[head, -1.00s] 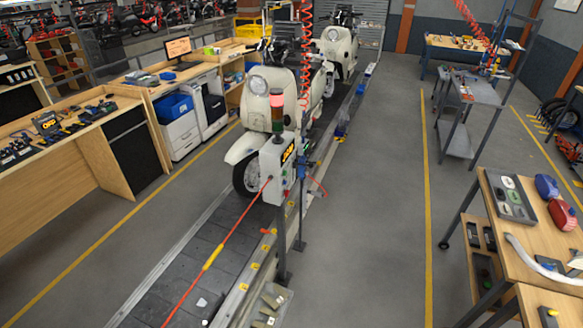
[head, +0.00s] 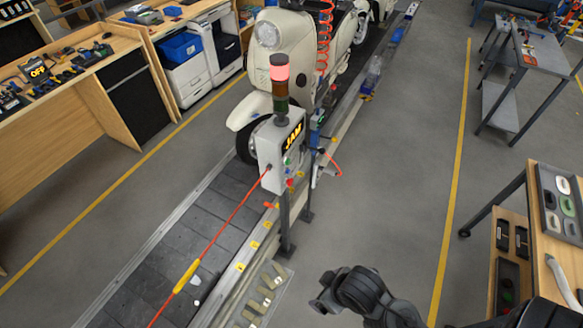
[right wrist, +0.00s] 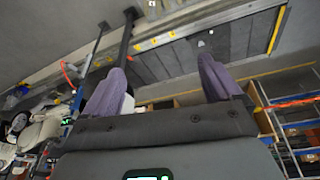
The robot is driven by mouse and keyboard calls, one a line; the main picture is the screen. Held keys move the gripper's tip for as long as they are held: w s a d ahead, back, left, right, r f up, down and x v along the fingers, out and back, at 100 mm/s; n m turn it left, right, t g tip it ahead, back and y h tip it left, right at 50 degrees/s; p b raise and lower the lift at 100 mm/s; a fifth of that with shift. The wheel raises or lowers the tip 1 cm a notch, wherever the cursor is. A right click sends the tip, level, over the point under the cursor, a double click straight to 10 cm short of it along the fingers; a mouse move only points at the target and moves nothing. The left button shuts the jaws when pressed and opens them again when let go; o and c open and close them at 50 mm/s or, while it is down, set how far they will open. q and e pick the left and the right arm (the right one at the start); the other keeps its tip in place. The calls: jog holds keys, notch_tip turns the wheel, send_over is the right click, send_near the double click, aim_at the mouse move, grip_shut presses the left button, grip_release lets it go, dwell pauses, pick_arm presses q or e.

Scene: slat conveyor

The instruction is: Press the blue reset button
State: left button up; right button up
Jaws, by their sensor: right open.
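The grey control box (head: 280,150) stands on a post beside the conveyor, with an orange JAM display and a stack light (head: 279,80) glowing red on top. Small coloured buttons, green, blue and red among them, sit along its right side; the blue one is too small to place surely. My right arm enters the head view at the bottom, right of and nearer than the box, with its dark wrist (head: 350,292) apart from it. In the right wrist view my right gripper (right wrist: 162,72) is open, its two purple-grey fingers apart with nothing between them. My left gripper is out of view.
A red cord with a yellow sleeve (head: 187,276) runs from the box over the slat conveyor (head: 190,225). A cream scooter (head: 268,60) stands on the conveyor behind the box. A wooden bench (head: 555,240) with trays is at the right. The floor between is clear.

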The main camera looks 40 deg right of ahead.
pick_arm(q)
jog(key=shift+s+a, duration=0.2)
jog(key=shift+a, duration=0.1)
pick_arm(e)
jog(key=shift+s+a+f, duration=0.1)
jog(key=shift+s+a, duration=0.1)
jog(key=shift+a, duration=0.05)
jog(key=shift+c, duration=0.3)
